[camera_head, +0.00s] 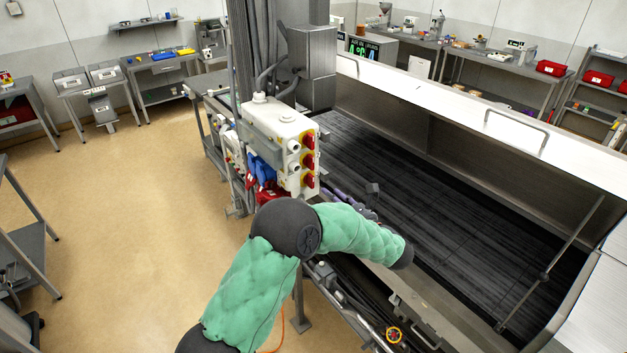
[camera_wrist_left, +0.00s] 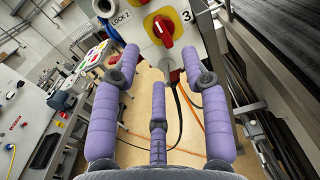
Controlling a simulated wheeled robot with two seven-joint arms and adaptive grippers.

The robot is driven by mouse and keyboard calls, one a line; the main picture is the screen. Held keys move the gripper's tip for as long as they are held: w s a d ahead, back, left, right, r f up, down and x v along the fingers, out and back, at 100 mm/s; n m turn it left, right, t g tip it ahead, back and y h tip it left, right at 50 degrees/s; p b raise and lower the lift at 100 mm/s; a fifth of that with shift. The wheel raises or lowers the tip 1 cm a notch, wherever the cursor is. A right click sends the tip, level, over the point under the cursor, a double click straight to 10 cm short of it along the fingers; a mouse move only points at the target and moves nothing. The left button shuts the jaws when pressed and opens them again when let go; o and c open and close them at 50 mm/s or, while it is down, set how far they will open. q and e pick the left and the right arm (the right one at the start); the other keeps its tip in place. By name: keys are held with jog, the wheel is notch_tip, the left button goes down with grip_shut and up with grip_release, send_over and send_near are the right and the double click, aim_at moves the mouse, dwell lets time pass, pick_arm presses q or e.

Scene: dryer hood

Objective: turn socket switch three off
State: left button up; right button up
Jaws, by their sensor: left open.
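The socket box (camera_head: 278,122) is a white box on the dryer's column, with several red rotary switches on yellow plates down its right side. The lowest red switch (camera_head: 309,181) also shows large in the left wrist view (camera_wrist_left: 163,30), beside a label with the number 3. Its red handle stands tilted. My left gripper (camera_wrist_left: 158,62) has purple padded fingers spread apart and empty. The switch lies ahead, between the two upper fingertips, with no clear contact. In the head view my left gripper (camera_head: 340,197) is mostly hidden behind my green arm. My right gripper is not in view.
Blue sockets (camera_head: 262,168) and red plugs (camera_head: 268,195) hang on the box's left side. The dark dryer bed (camera_head: 450,215) with its raised metal hood (camera_head: 520,133) lies to the right. An orange cable (camera_wrist_left: 190,104) hangs below the switch. Open floor is at left.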

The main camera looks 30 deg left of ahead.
aim_at(312, 183)
pick_arm(q)
jog(key=p+x, duration=0.2)
jog(key=x, duration=0.7)
jog(key=shift+s, duration=0.1)
grip_shut()
